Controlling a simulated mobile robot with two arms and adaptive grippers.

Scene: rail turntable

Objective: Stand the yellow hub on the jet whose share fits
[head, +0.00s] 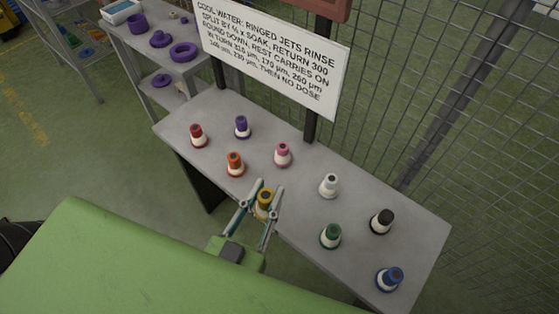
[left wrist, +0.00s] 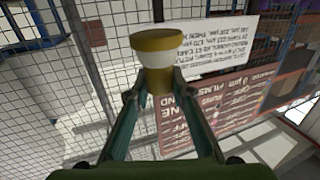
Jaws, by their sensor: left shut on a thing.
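The yellow hub (head: 265,203) has a yellow top and a white band. My left gripper (head: 268,187) is shut on it at the near edge of the grey table (head: 355,196). In the left wrist view the hub (left wrist: 157,72) stands between the fingertips, with white between two yellow parts. Similar coloured pieces with white bodies stand upright on the table: red (head: 198,136), purple (head: 242,127), orange (head: 235,164), pink (head: 283,155), white (head: 329,186), green (head: 331,236), black (head: 382,221) and blue (head: 390,279). Which are jets, I cannot tell. My right gripper is out of view.
A white sign (head: 270,50) mentions ringed jets, a split and several µm values; its small text is partly unclear. A wire mesh fence (head: 470,110) runs behind the table. A grey shelf (head: 130,35) at the upper left carries purple rings (head: 184,52). The table's middle has free room.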

